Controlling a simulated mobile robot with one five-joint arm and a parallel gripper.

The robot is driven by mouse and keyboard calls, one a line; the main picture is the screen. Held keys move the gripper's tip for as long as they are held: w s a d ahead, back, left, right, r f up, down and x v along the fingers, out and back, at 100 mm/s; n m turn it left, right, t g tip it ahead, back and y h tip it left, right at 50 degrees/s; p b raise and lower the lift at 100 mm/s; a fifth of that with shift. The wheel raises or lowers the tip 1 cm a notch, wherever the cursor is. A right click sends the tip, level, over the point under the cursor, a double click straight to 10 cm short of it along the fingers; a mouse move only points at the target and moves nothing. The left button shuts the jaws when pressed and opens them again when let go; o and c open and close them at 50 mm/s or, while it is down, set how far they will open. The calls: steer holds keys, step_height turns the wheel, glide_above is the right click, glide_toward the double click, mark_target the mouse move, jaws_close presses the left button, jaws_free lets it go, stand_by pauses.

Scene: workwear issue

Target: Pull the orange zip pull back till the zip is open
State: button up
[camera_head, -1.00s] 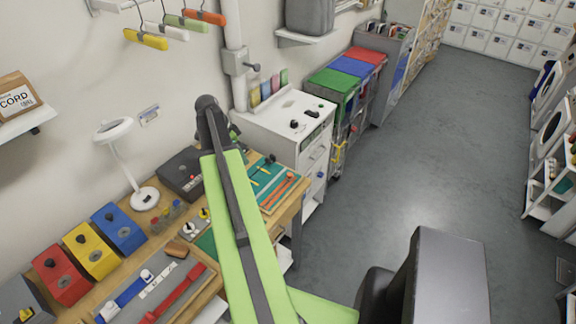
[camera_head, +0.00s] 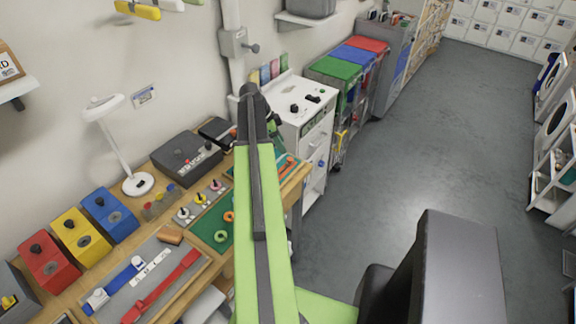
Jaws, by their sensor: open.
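A teal board (camera_head: 292,171) lies at the far right end of the wooden bench, mostly covered by my raised green arm. Orange strips (camera_head: 281,163) show on it just right of the arm. I cannot make out the orange zip pull or how far the zip is open. My arm rises from the bottom of the view to a dark joint over the bench. My gripper is hidden behind the arm, so its place relative to the board does not show.
Red (camera_head: 47,262), yellow (camera_head: 81,237) and blue (camera_head: 110,213) boxes line the wall side of the bench. A lamp (camera_head: 138,184) and a grey device (camera_head: 187,158) stand farther along. A white cabinet (camera_head: 316,125) stands beyond the bench.

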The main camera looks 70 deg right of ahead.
mark_target(290, 159)
steer(key=b+x, duration=0.5)
steer(key=x, duration=0.3)
steer(key=shift+w+b, duration=0.1)
steer(key=shift+b, duration=0.3)
jaws_close()
stand_by(0.7)
